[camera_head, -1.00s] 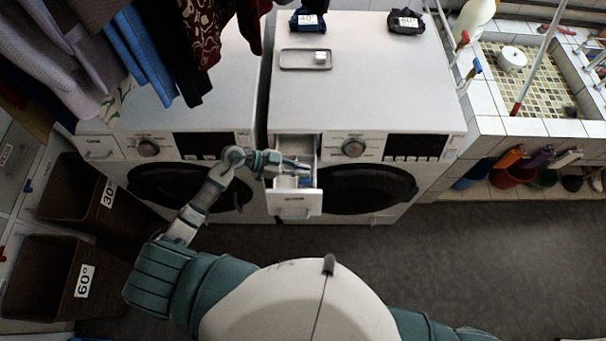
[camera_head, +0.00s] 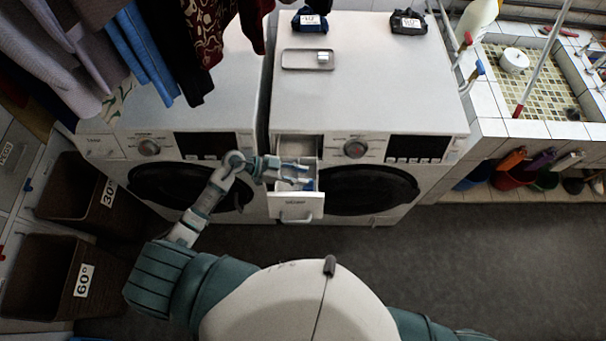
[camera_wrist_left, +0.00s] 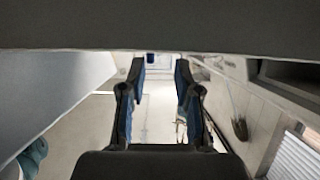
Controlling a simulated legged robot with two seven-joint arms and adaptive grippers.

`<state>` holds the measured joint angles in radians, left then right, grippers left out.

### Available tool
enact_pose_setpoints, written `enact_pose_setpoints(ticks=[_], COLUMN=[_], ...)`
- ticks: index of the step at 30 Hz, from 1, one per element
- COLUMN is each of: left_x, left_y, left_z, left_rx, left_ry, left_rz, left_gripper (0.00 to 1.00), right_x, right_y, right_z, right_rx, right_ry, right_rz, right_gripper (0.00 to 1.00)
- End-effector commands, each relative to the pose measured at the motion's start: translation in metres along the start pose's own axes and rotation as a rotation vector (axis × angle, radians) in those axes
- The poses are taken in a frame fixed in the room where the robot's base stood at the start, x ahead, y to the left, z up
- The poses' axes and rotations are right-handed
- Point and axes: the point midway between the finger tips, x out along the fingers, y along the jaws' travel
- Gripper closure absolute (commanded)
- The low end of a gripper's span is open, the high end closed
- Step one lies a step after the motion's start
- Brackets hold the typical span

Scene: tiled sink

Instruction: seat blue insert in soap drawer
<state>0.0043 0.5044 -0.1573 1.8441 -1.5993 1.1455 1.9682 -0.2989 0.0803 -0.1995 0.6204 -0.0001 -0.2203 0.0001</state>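The white soap drawer (camera_head: 296,206) is pulled out of the front of the right-hand washing machine, between the two round doors. My left gripper (camera_head: 306,176) reaches in from the left, over the open drawer. In the left wrist view the gripper (camera_wrist_left: 160,90) has its two fingers spread, with blue inner pads and nothing between them. A small blue patch shows at the drawer's right side in the head view; I cannot tell whether it is the blue insert or a finger pad. My right gripper is out of view.
A grey tray (camera_head: 290,60) with a small pale block lies on the right machine (camera_head: 375,85). Two dark bundles with tags lie behind it. Hanging clothes (camera_head: 150,50) cover the upper left. Brown baskets (camera_head: 50,277) stand at left, a tiled sink (camera_head: 545,95) at right.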

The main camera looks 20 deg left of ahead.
Motion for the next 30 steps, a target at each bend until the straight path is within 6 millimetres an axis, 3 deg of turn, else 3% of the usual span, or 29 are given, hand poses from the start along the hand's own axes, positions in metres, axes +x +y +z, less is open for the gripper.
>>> enact_pose_setpoints(ticks=[9, 15, 20, 30], left_x=[-0.067, -0.099, -0.108, -0.108], left_y=[0.0, 0.0, 0.0, 0.0], left_z=[0.0, 0.0, -0.001, -0.002], left_rx=[0.002, 0.0, 0.001, 0.001], left_ry=[-0.007, -0.002, 0.001, 0.001], left_rz=[-0.001, -0.001, 0.0, 0.0], left_gripper=[0.68, 0.68, 0.68, 0.68], right_x=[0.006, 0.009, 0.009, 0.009], right_y=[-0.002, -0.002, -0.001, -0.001], right_z=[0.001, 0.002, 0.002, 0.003], right_rx=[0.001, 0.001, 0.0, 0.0], right_ry=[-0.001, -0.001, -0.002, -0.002], right_rz=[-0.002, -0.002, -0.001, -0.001], right_gripper=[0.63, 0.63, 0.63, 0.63])
